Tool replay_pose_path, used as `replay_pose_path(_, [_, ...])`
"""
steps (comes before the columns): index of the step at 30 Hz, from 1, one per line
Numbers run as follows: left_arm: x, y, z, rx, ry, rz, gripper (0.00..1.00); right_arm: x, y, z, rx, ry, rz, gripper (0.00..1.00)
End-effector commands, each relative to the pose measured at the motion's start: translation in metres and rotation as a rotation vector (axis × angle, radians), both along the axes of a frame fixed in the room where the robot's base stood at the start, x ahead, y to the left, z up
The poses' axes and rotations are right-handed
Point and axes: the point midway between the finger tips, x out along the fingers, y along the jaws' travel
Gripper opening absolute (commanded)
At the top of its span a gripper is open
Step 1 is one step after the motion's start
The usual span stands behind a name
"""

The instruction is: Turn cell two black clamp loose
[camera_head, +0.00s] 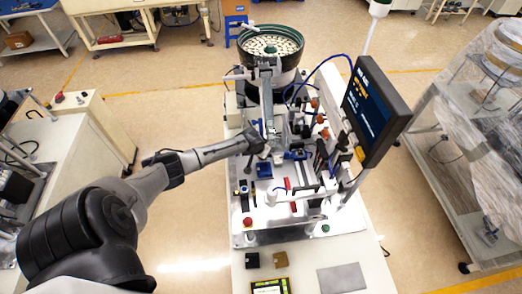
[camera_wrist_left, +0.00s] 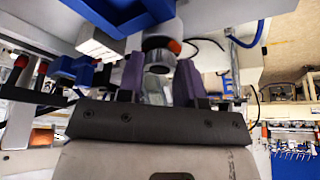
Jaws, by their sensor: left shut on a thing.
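My left arm comes in from the left in the head view, and my left gripper (camera_head: 250,160) is at the left side of the cell, below the bowl feeder. In the left wrist view my left gripper (camera_wrist_left: 160,82) has its two purple fingers on either side of a round dark and metal part, which looks like the black clamp (camera_wrist_left: 158,58). It is shut on this part. An orange piece shows just beside it. In the head view the gripper and wrist hide the clamp. My right gripper is in neither view.
A bowl feeder (camera_head: 271,42) stands behind the cell. A monitor (camera_head: 372,110) stands on the right. Blue blocks (camera_head: 264,170) and orange-topped parts (camera_head: 320,119) crowd the plate close to the gripper. The front table (camera_head: 310,258) has free room around a grey plate (camera_head: 341,278).

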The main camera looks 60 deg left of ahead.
Motion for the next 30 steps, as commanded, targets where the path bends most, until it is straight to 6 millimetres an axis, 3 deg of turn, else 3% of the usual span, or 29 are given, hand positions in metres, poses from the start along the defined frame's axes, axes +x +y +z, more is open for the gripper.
replay_pose_path(17, [0.0008, -0.0004, 0.0005, -0.001, -0.002, 0.025, 0.10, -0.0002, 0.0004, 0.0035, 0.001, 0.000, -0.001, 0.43])
replay_pose_path(18, [0.0008, -0.0003, 0.0005, -0.001, -0.002, 0.025, 0.37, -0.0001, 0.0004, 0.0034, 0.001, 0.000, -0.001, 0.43])
replay_pose_path(25, [0.0005, -0.0002, 0.0002, 0.000, -0.001, 0.025, 0.59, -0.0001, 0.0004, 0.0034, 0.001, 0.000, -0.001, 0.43])
replay_pose_path(30, [0.0003, -0.0001, 0.0001, 0.000, 0.000, 0.024, 0.59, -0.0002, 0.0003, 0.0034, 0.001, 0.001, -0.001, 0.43])
